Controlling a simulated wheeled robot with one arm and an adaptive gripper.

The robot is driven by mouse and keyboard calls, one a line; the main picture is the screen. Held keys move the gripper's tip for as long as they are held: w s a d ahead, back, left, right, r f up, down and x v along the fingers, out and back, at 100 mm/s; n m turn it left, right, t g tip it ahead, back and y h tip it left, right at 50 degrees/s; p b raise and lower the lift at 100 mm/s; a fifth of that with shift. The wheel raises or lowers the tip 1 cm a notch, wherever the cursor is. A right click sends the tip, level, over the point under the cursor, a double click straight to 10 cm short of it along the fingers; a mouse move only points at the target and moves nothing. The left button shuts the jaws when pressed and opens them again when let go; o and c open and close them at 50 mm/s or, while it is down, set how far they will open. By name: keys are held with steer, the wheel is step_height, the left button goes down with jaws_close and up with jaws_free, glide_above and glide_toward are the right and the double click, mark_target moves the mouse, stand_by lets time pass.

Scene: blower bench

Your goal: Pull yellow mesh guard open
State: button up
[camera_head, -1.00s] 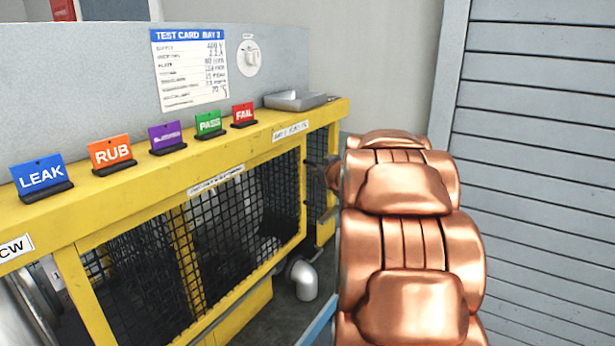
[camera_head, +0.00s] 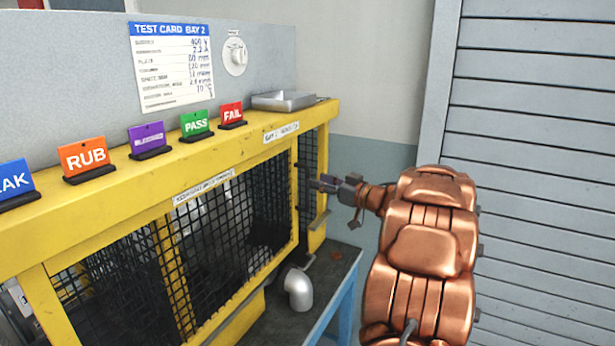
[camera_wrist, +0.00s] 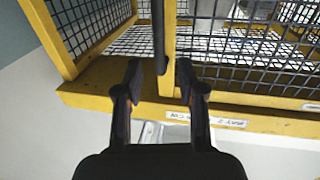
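The yellow-framed guard with black mesh (camera_head: 240,225) fills the front of the yellow bench in the head view and appears closed. In the wrist view its mesh (camera_wrist: 245,45) is to the right of a yellow upright (camera_wrist: 169,45). A dark vertical bar (camera_wrist: 158,40), perhaps a handle, runs along that upright. My gripper (camera_head: 322,184) is off the bench's right end in the head view. In the wrist view my gripper (camera_wrist: 160,68) is open, with its fingertips apart on either side of the upright and bar. I cannot tell how deep they reach; nothing is gripped.
Several coloured signs, such as PASS (camera_head: 195,124), stand on the yellow bench top (camera_head: 130,180). A grey tray (camera_head: 283,102) sits at its far end. A grey pipe elbow (camera_head: 298,288) is below the guard. A slatted shutter (camera_head: 540,160) is at the right.

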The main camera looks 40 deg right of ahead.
steer(key=w, duration=0.2)
steer(key=w+p, duration=0.1)
steer(key=w, duration=0.2)
steer(key=shift+w+a, duration=0.2)
steer(key=shift+w, duration=0.05)
jaws_close()
stand_by(0.5)
